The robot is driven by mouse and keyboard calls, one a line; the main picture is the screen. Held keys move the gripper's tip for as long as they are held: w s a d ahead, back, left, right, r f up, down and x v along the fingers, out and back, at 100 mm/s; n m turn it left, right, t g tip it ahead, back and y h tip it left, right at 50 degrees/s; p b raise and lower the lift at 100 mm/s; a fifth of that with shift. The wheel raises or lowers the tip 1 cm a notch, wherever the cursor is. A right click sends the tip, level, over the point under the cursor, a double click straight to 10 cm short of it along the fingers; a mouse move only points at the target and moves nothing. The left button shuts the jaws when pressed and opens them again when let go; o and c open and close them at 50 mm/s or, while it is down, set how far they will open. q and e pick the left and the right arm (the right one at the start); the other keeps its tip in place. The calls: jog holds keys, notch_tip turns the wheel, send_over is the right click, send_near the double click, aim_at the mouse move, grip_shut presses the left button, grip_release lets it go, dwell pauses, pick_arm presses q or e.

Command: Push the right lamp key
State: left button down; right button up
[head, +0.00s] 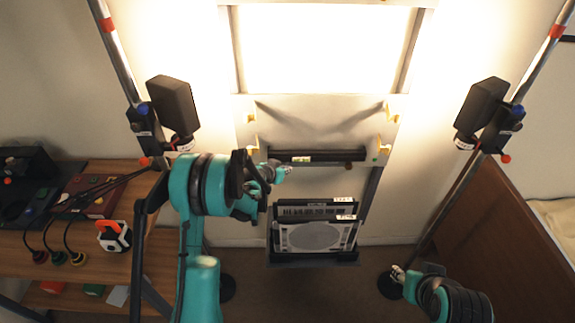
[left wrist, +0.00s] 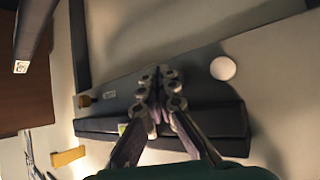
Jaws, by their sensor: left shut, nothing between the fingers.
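My left gripper (head: 284,172) is shut and empty in front of the dark bar (head: 325,155) on the pale panel. In the left wrist view the closed fingertips (left wrist: 160,74) overlap the edge of the dark bar (left wrist: 215,120); I cannot tell whether they touch it. A small round white disc (left wrist: 223,68) lies to the right of the fingertips, apart from them. I cannot tell which of these is the lamp key. My right gripper (head: 398,273) is low at the right, its fingers too small to judge.
Black box-shaped heads hang on poles at left (head: 173,105) and right (head: 483,105). A bright light panel (head: 318,48) is above. A rack with framed panels (head: 316,237) stands below the bar. A wooden shelf (head: 160,215) is at left, a brown board (head: 480,205) at right.

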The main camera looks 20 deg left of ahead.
pick_arm(q)
jog(key=shift+s, duration=0.2)
jog(key=s+d+b, duration=0.1)
jog(key=s, duration=0.4)
jog(key=shift+s+d+b, duration=0.3)
jog(key=shift+s+d, duration=0.1)
dwell(0.4)
